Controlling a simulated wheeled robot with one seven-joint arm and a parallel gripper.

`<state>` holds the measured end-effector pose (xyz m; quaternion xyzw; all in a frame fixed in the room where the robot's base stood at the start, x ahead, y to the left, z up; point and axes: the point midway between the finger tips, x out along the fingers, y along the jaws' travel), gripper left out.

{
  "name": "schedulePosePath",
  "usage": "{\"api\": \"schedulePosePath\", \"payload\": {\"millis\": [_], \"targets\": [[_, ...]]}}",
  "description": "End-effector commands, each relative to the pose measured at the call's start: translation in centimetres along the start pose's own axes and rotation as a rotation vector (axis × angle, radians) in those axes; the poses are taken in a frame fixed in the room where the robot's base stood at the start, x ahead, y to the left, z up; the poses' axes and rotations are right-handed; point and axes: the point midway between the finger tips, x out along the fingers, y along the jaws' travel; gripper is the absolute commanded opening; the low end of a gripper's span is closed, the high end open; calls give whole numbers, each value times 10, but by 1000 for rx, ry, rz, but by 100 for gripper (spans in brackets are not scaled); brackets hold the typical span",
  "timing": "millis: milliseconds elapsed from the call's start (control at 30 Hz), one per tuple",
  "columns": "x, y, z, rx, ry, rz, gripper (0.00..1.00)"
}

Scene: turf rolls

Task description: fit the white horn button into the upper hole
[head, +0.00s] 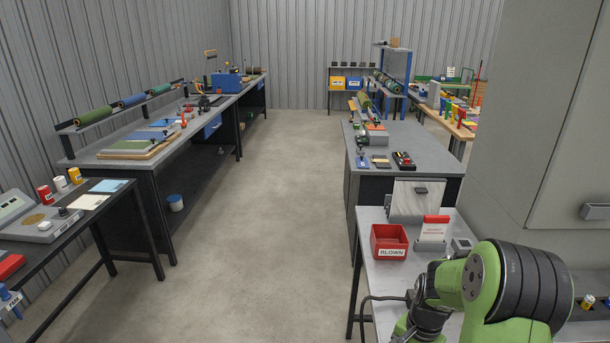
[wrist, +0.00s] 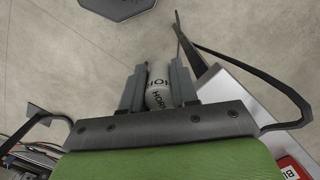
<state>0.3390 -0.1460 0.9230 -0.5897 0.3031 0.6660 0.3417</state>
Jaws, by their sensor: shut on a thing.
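My gripper (wrist: 158,72) shows in the wrist view with its two grey fingers shut on a white cylindrical piece, the white horn button (wrist: 158,92). Dark lettering reading HORN is on its side. The button sits between the fingers, and its lower end is hidden by the dark bracket. Bare concrete floor is behind it. In the head view my green arm fills the lower right, and the gripper and the button are out of sight there. I cannot make out the upper hole in either view.
A tall grey cabinet (head: 545,110) stands at the right. The concrete aisle (head: 270,220) between the benches is clear.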

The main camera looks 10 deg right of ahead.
Motion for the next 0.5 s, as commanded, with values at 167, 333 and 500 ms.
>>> {"api": "schedulePosePath", "payload": {"millis": [167,333,500], "targets": [[50,-71,39,-480,-4,59,0],[78,-112,59,-768,-1,94,0],[95,-138,72,-948,0,115,0]]}}
